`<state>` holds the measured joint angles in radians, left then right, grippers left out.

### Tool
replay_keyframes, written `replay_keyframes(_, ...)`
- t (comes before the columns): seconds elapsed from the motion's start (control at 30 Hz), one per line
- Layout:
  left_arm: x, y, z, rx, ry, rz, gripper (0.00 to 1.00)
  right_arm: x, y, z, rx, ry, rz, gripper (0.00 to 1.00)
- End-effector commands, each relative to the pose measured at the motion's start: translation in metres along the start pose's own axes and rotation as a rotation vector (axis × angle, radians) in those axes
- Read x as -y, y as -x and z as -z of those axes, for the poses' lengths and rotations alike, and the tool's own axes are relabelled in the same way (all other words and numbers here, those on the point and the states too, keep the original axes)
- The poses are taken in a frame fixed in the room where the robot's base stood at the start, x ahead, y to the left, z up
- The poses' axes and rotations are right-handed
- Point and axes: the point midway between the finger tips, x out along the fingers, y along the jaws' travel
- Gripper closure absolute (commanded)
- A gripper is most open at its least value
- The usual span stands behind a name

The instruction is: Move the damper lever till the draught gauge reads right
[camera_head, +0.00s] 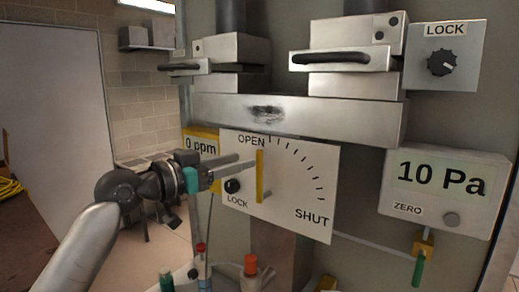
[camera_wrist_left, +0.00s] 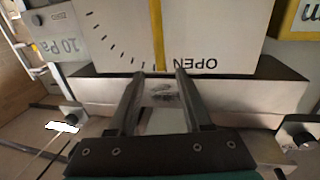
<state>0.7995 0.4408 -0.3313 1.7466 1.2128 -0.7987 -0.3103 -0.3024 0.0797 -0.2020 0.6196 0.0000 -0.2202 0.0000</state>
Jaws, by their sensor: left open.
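The damper lever (camera_head: 260,178) is a yellow bar, upright on a white dial plate (camera_head: 300,200) marked OPEN at the top and SHUT at lower right. Its upper end stands close to OPEN. The draught gauge (camera_head: 443,180) at the right reads 10 Pa. My left gripper (camera_head: 248,162) is open just left of the lever's upper part in the head view. In the left wrist view the lever (camera_wrist_left: 157,35) lines up with the gap between the open fingers (camera_wrist_left: 160,75); I cannot tell whether they touch it. My right gripper is not in view.
A black LOCK knob (camera_head: 232,186) sits on the plate left of the lever. Another LOCK box (camera_head: 442,62) is at upper right. A metal ledge (camera_head: 300,115) juts out above the plate. A yellow-framed 0 ppm display (camera_head: 201,144) is behind my gripper.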

Motion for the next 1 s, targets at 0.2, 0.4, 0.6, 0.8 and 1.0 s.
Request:
replay_keyframes(0.2,0.000,-0.039,0.002,0.000,0.003,0.000,0.51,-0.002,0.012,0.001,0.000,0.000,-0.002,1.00)
replay_keyframes(0.4,0.001,-0.061,0.001,0.000,0.001,0.001,0.51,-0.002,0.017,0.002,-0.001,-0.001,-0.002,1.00)
replay_keyframes(0.6,0.001,-0.069,0.000,0.000,-0.001,0.002,0.51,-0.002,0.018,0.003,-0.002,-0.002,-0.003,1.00)
replay_keyframes(0.8,0.001,-0.070,-0.001,0.001,-0.001,0.002,0.51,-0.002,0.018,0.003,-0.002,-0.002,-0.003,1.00)
replay_keyframes(1.0,0.001,-0.069,-0.001,0.001,-0.001,0.002,0.66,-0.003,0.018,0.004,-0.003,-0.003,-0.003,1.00)
